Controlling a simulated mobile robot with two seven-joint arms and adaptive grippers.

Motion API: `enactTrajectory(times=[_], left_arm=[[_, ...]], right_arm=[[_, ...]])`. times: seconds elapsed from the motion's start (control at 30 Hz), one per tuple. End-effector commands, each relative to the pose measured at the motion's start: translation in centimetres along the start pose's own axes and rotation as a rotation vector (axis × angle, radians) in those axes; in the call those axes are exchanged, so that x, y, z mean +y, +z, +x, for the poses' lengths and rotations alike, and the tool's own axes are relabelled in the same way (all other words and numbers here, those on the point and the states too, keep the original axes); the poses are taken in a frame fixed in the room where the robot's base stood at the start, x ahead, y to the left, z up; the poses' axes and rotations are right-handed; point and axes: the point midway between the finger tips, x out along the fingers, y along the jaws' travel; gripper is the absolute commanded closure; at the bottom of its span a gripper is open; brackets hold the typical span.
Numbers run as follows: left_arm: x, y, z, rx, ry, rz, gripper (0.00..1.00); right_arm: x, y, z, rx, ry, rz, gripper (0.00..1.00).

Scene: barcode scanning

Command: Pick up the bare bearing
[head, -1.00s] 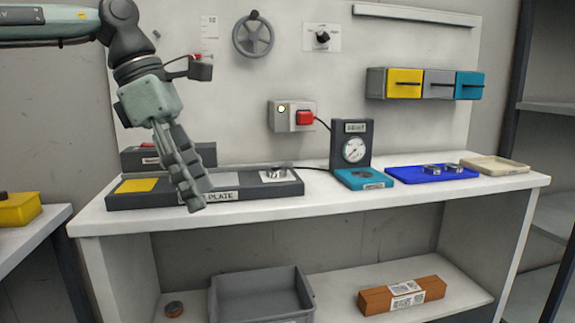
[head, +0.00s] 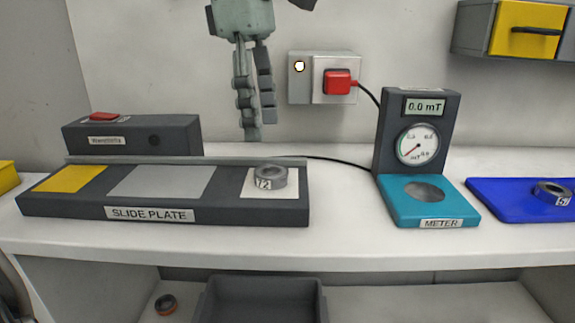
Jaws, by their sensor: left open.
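A grey ring-shaped bearing (head: 270,177) with a white tag reading what looks like "12" lies on the white square at the right end of the slide plate (head: 255,214). A second tagged bearing (head: 551,193) lies on the blue tray (head: 510,210) at the right edge. A dark ring with an orange band (head: 165,304) lies on the lower shelf; whether it bears a tag is unclear. My left gripper (head: 259,127) is open and empty, fingers pointing down, above and apart from the slide plate bearing in the picture. My right gripper is not in view.
A teal meter (head: 433,218) reading 0.0 mT stands right of the slide plate. A dark box with a red button (head: 130,136) is behind the plate. A grey bin (head: 262,289) sits below. The white bench top (head: 340,220) is clear between plate and meter.

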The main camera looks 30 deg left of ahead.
Motion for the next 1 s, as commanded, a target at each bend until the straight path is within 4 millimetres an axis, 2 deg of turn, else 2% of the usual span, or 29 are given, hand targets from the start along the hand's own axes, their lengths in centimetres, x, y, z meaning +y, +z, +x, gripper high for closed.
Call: enactTrajectory(times=[0.2,0.5,0.8,1.0], left_arm=[[0.0,0.1,2.6,0.000,-0.004,0.001,0.46],[0.0,0.3,6.7,-0.001,-0.002,-0.001,0.46],[0.0,0.3,7.2,-0.002,0.000,-0.002,0.46],[0.0,0.3,7.2,-0.002,0.000,-0.002,0.70]], right_arm=[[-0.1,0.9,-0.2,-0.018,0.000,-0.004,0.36],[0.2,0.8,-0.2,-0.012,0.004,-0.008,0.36],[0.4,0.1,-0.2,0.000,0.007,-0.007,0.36],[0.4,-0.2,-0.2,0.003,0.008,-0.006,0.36]])
